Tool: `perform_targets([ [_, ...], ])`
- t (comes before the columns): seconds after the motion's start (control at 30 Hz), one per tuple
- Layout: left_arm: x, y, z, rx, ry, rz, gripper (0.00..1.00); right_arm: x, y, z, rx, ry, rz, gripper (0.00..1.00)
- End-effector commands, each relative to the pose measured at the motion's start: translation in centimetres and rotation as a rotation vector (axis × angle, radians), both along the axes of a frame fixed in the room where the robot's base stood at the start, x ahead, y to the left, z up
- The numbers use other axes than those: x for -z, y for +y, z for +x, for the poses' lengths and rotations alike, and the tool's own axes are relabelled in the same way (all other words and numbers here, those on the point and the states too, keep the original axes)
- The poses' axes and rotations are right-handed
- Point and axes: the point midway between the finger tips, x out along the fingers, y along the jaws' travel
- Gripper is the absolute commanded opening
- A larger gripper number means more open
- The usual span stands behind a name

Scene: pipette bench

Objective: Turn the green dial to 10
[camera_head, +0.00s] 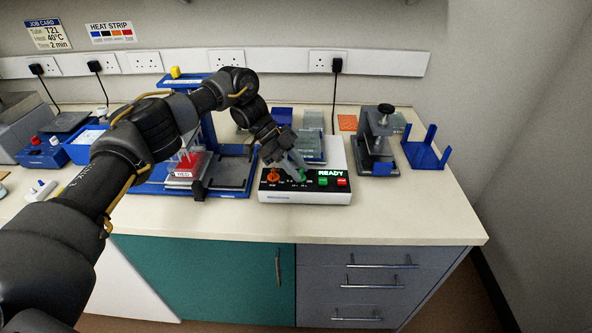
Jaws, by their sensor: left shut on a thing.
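The green dial (299,177) is on the sloped black front panel of a white control box (305,196) in the middle of the bench. My left arm comes in from the left, and my left gripper (298,171) points down at the panel, shut on the green dial. The gripper hides part of the dial, and the markings around it are too small to read. An orange dial (273,175) sits to its left. A display reading READY (330,173) and green and red buttons (342,182) are to its right. My right gripper is not in view.
A blue-framed stand with a red block (184,170) is left of the box. A grey clamp device (377,150) and a blue holder (424,154) stand to the right. The bench front edge and right corner (450,215) are clear.

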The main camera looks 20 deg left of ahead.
Motion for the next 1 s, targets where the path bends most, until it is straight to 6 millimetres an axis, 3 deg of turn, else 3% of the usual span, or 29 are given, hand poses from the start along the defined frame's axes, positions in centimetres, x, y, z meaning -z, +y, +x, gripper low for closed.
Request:
perform_targets([
  [0.23,-0.1,0.0,0.0,-0.001,-0.002,0.000,0.06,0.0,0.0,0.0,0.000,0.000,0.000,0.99],
  [0.27,-0.1,0.0,0.0,-0.001,-0.002,0.000,0.33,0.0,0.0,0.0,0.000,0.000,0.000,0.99],
  [0.4,-0.1,0.0,0.0,-0.001,-0.001,0.000,0.51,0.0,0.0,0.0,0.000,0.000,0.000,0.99],
  [0.77,-0.3,0.4,0.1,-0.002,-0.001,0.001,0.51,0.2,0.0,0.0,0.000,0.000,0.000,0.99],
  [1.0,-3.1,3.1,0.7,-0.004,-0.004,0.004,0.51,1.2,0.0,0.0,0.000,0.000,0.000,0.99],
])
